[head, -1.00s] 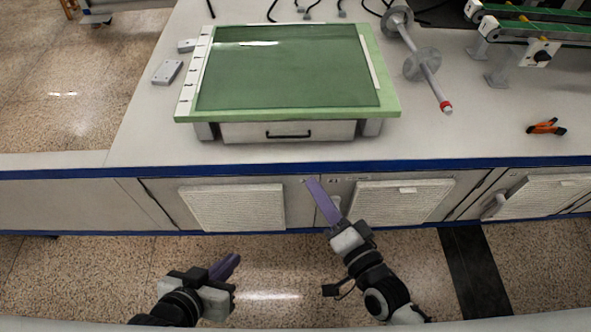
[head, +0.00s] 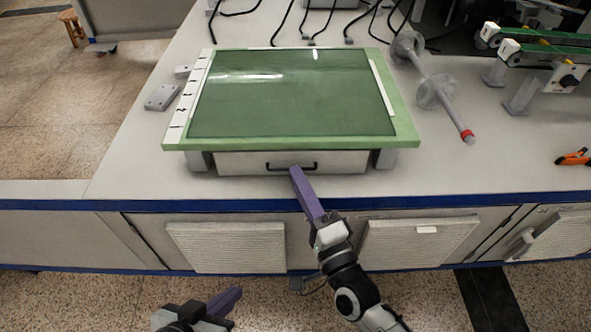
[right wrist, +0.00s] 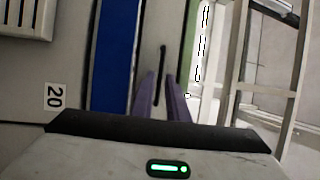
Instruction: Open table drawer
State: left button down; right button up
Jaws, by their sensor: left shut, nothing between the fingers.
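The table drawer (head: 240,164) is a light grey box under the green-topped board, and its front looks closed. Its black bar handle (head: 268,165) also shows in the right wrist view (right wrist: 163,62), lying ahead of and between the fingertips. My right gripper (head: 297,172) has purple fingers and reaches up over the table edge, its tips close to the right end of the handle. In the right wrist view its fingers (right wrist: 161,85) stand apart with nothing held; I cannot tell whether they touch the handle. My left gripper (head: 234,293) is shut and empty, low in front of the cabinets.
The green cutting board (head: 290,95) rests above the drawer. The table's blue front edge (head: 200,205) runs below it, over cabinet doors with white vented panels (head: 230,247). A roller shaft (head: 440,92) and orange-handled pliers (head: 573,157) lie at right.

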jog(key=shift+w+a+r, duration=0.1)
jog(key=shift+w+a, duration=0.1)
jog(key=shift+w, duration=0.3)
pick_arm(q)
jog(key=shift+w, duration=0.25)
pick_arm(e)
grip_shut()
dwell(0.6)
jog(key=shift+s, duration=0.15)
